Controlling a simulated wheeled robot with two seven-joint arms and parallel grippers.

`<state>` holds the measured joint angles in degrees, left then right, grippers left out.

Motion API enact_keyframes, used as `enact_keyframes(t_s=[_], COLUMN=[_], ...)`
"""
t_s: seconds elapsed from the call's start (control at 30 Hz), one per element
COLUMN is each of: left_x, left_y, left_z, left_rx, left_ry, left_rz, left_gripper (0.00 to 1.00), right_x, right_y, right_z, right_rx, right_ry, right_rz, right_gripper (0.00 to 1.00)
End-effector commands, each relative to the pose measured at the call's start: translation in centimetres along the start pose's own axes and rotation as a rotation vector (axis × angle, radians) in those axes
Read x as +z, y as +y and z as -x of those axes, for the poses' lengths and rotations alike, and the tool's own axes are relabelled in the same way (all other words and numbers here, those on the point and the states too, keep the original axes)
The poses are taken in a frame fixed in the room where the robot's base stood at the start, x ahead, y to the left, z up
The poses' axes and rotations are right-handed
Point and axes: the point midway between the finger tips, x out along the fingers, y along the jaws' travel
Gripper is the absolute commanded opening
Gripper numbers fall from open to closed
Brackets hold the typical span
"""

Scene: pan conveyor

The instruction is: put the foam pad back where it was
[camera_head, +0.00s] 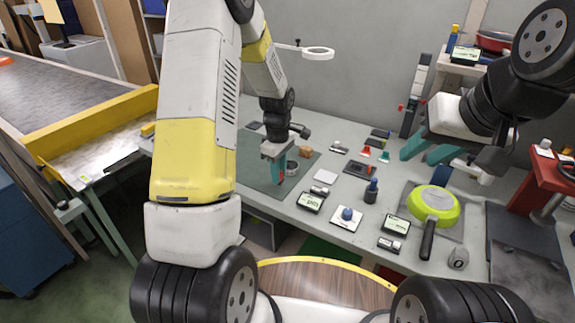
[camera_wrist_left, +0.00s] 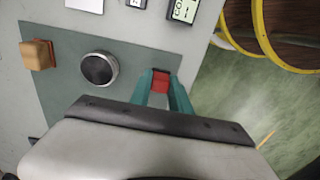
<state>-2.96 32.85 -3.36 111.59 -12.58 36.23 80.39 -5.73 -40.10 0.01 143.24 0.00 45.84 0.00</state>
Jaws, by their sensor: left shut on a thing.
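My left gripper (camera_head: 280,182) is low over the dark green mat (camera_head: 257,163) near the table's front edge. In the left wrist view its teal fingers (camera_wrist_left: 163,85) are shut on a small red block (camera_wrist_left: 160,79). I cannot tell whether this red block is the foam pad. It is partly hidden by the fingers, and I cannot tell whether it touches the mat. A tan block (camera_wrist_left: 38,54) and a round dark metal-rimmed piece (camera_wrist_left: 99,68) stand on the mat beside the gripper. My right gripper (camera_head: 428,152) is open and empty above the table's right part.
A white square (camera_head: 326,177), a label card (camera_head: 310,201), a blue-topped piece (camera_head: 346,216) and a green pan (camera_head: 434,207) are right of the mat. A ring lamp (camera_head: 318,53) hangs behind. A conveyor (camera_head: 60,90) with yellow rails is at left.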

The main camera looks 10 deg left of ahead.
Motion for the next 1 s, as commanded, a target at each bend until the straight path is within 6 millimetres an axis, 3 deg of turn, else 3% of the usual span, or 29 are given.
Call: enact_keyframes(t_s=[0.2,0.47,0.8,0.83,0.93,1.0], left_x=[-0.8,-0.7,-0.7,-0.7,-0.7,-0.7], left_y=[1.0,0.9,1.0,1.0,1.0,1.0], left_z=[-0.5,-3.6,-3.9,-4.0,-3.9,-3.9], left_rx=[-0.003,-0.003,-0.001,-0.001,-0.001,-0.001], left_ry=[-0.001,-0.001,0.0,0.0,0.0,0.0], left_rz=[0.0,0.0,0.0,0.0,0.0,0.0], left_gripper=[0.0,0.0,0.0,0.25,0.45,0.45], right_x=[0.0,0.0,0.0,0.0,0.0,0.0], right_y=[0.0,0.0,0.0,0.0,0.0,0.0], right_z=[0.0,0.0,0.0,0.0,0.0,0.0], right_rx=[0.0,0.0,0.0,0.0,0.0,0.0], right_ry=[0.0,0.0,0.0,0.0,0.0,0.0], right_rz=[0.0,0.0,0.0,0.0,0.0,0.0], right_gripper=[0.36,0.36,0.36,0.36,0.36,0.36])
